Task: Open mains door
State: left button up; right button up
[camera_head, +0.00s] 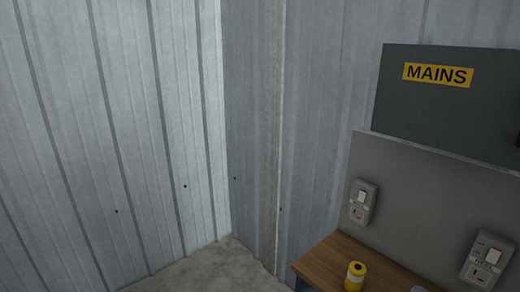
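The mains door (440,108) is a dark grey panel at the upper right of the head view, with a yellow label (438,75) reading MAINS. It looks closed, and it runs out of the picture on the right. A small dark part shows at its right edge, too cut off to make out. Neither of my grippers is in view.
Below the door is a grey back panel (425,185) with two switched sockets (362,201) (486,262). A wooden bench top (332,262) carries a yellow, black-topped cylinder (355,276). Corrugated metal walls (110,120) meet in a corner. The concrete floor (210,268) there is bare.

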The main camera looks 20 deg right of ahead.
aim_at(462, 101)
jog(key=i+z, duration=0.2)
jog(key=z, duration=0.2)
jog(key=i+z, duration=0.25)
jog(key=z, duration=0.15)
jog(key=i+j+z, duration=0.2)
jog(key=z, duration=0.2)
